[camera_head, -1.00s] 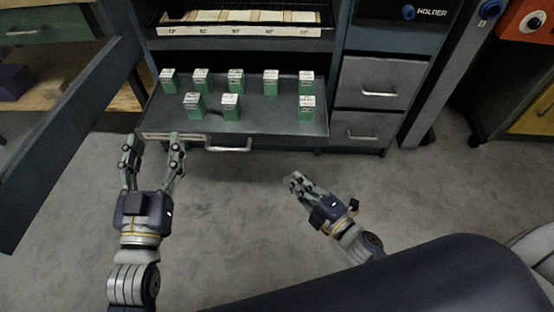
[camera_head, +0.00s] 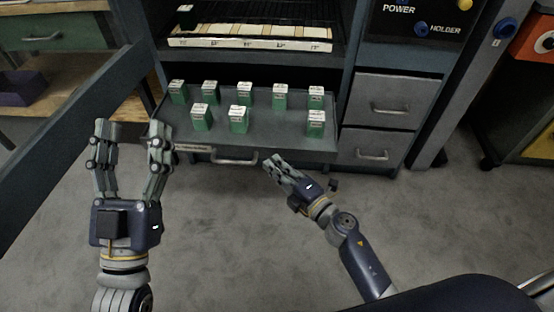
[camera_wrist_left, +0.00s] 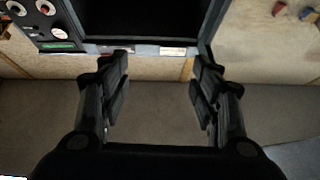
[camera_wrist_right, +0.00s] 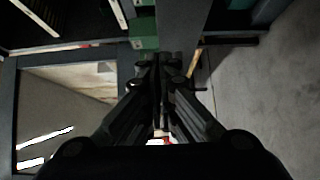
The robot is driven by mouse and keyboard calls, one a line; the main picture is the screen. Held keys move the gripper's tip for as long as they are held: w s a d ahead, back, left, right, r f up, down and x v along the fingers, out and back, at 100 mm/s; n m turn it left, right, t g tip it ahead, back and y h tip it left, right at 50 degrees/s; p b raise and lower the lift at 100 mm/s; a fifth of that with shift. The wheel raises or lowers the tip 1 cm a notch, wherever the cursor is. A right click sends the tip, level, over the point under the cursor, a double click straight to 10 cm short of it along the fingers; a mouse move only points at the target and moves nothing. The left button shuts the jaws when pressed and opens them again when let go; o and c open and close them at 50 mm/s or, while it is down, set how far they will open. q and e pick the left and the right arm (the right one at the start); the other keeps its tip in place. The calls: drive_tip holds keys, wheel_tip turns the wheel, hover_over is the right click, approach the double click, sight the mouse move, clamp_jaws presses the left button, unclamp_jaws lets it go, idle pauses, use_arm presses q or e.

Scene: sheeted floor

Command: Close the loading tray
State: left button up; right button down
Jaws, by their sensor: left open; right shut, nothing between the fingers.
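The loading tray (camera_head: 268,134) is a grey shelf pulled out from the cabinet, with a handle (camera_head: 234,157) on its front face. Several green boxes with white tops, such as one at the front (camera_head: 238,120), stand on it in two rows. My left gripper (camera_head: 130,128) is open and empty, in front of and left of the tray's front left corner. It also shows open in the left wrist view (camera_wrist_left: 158,75). My right gripper (camera_head: 274,162) is shut and empty, near the tray's front edge, right of the handle. Its closed fingers show in the right wrist view (camera_wrist_right: 158,75); contact with the tray cannot be told.
Two closed drawers (camera_head: 388,100) are to the right, below a control panel (camera_head: 425,18). A dark slanted panel (camera_head: 75,120) is at the left. The floor in front is clear.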

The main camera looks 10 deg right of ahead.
use_arm(q)
drive_tip(key=shift+s+r+t, duration=0.65)
drive_tip(key=shift+r+t, duration=0.05)
drive_tip(key=shift+r, duration=0.15)
use_arm(e)
drive_tip(key=shift+w+d, duration=0.2)
drive_tip(key=shift+w, duration=0.4)
drive_tip(key=shift+w+d, duration=0.2)
drive_tip(key=shift+w, duration=0.35)
drive_tip(key=shift+w, duration=0.1)
